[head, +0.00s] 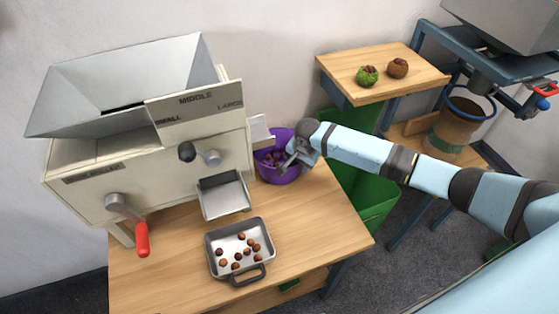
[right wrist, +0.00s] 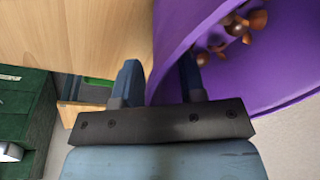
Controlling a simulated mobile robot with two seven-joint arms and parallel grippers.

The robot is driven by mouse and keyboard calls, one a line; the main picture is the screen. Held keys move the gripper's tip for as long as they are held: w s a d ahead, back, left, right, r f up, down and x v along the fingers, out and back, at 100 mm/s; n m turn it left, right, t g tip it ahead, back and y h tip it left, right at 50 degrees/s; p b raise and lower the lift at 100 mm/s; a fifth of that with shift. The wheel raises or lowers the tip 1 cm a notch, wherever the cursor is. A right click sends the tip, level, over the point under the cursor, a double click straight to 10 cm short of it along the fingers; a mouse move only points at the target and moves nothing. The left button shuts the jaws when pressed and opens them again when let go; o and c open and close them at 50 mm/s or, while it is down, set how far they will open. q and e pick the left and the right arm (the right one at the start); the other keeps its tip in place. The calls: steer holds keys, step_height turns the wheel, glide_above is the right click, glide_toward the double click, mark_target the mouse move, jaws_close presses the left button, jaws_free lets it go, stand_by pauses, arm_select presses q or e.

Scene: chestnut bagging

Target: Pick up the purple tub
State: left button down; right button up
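The purple tub (head: 279,177) stands at the back right of the wooden table, beside the sorting machine, with brown chestnuts inside. My right gripper (head: 290,160) reaches down at the tub's right-hand rim. In the right wrist view the tub (right wrist: 178,22) fills the upper right. There, the right gripper (right wrist: 160,75) has one finger inside the tub and one outside, with the wall between them. The fingers are apart, and a gap shows between the outer finger and the wall. My left gripper is not in view.
The sorting machine (head: 150,165) stands close left of the tub. A metal tray (head: 214,256) with several chestnuts lies in front. A green bin (head: 376,205) stands right of the table. A small shelf (head: 345,69) behind holds two burrs.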

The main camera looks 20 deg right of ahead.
jaws_close()
steer(key=shift+r, duration=0.1)
